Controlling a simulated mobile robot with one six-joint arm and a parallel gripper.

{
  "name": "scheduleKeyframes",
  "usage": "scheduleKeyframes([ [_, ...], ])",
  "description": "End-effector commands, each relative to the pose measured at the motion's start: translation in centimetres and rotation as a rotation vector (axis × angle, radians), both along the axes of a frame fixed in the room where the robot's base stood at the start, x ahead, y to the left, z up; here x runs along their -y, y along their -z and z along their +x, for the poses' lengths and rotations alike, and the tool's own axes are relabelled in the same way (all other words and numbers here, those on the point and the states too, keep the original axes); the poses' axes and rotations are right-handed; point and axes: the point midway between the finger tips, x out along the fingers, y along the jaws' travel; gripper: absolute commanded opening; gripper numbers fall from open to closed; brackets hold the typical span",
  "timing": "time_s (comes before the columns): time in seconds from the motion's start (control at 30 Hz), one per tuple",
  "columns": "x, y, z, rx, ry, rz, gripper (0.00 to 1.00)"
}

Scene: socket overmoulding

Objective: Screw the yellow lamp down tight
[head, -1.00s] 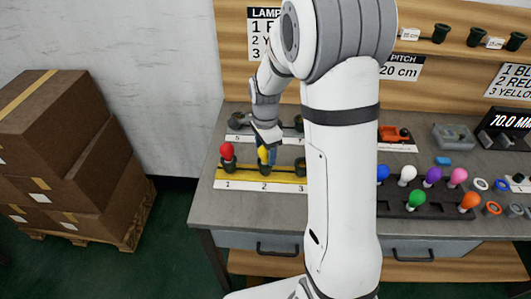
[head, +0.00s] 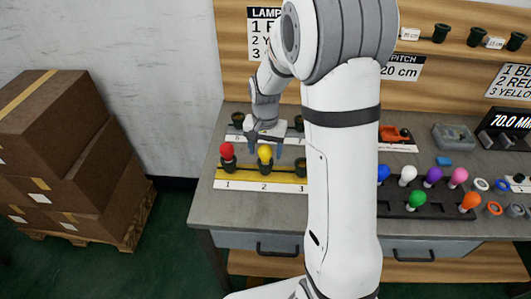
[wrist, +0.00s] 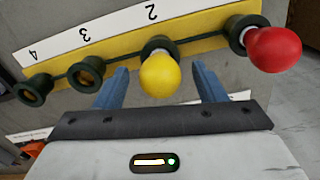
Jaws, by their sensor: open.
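The yellow lamp (head: 265,153) stands upright in the dark socket (head: 265,167) at position 2 of the yellow-and-white strip. In the wrist view the yellow lamp (wrist: 160,76) sits with its base in its socket (wrist: 157,45), a bit of pale base showing between. My gripper (head: 267,150) is open, just behind and above the lamp. In the wrist view its two blue fingers (wrist: 162,85) stand apart, one on each side of the lamp, with a gap on both sides. I cannot tell how tight the lamp is.
A red lamp (head: 227,151) stands in socket 1, close to the left. Empty sockets (wrist: 85,73) continue at 3 and 4. A second row of sockets (head: 237,121) lies behind. A dark rack of coloured lamps (head: 415,203) is at the right.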

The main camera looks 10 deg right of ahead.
Motion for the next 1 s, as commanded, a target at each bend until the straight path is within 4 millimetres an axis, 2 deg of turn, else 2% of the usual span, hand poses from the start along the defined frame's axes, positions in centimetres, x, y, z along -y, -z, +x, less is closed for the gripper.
scheduleKeyframes([
  [0.2, 0.00, 0.00, 0.01, 0.000, -0.246, 0.000, 0.64],
  [0.43, 0.00, 0.00, 0.00, 0.000, -0.366, 0.000, 0.64],
  [0.7, 0.00, 0.00, 0.01, 0.000, -0.661, 0.000, 0.64],
  [1.0, 0.00, -0.01, 0.00, 0.000, -0.711, 0.000, 0.64],
])
